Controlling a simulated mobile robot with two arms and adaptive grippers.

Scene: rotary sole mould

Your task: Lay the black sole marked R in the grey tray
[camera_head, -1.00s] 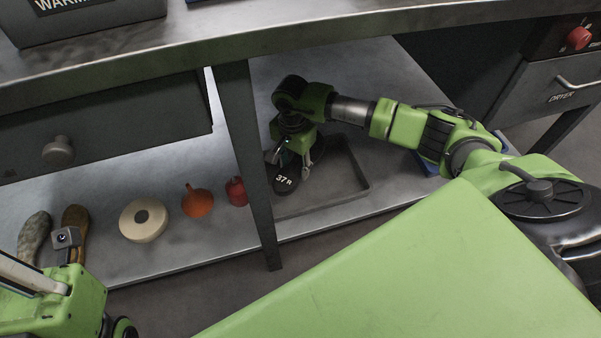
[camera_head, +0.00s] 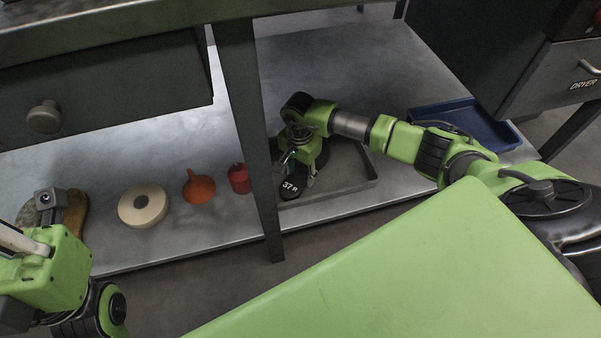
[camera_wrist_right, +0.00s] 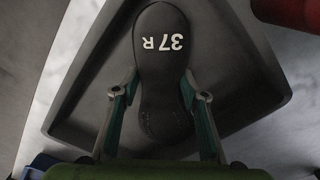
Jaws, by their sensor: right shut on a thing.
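The black sole marked 37 R (camera_head: 291,187) is held in my right gripper (camera_head: 298,163), with its marked end toward the front. In the right wrist view the gripper's fingers (camera_wrist_right: 158,95) press on both sides of the sole (camera_wrist_right: 162,60). The sole is over the left part of the grey tray (camera_head: 345,188), whose floor and walls show around it in the wrist view (camera_wrist_right: 243,82). I cannot tell whether the sole touches the tray floor. My left arm shows at the lower left; its fingers cannot be made out.
A dark table leg (camera_head: 248,130) stands just left of the tray. On the shelf to its left are a red container (camera_head: 239,178), orange funnel (camera_head: 199,188), cream roll (camera_head: 143,204) and brown sole (camera_head: 75,213). A blue tray (camera_head: 465,122) lies behind my right arm.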

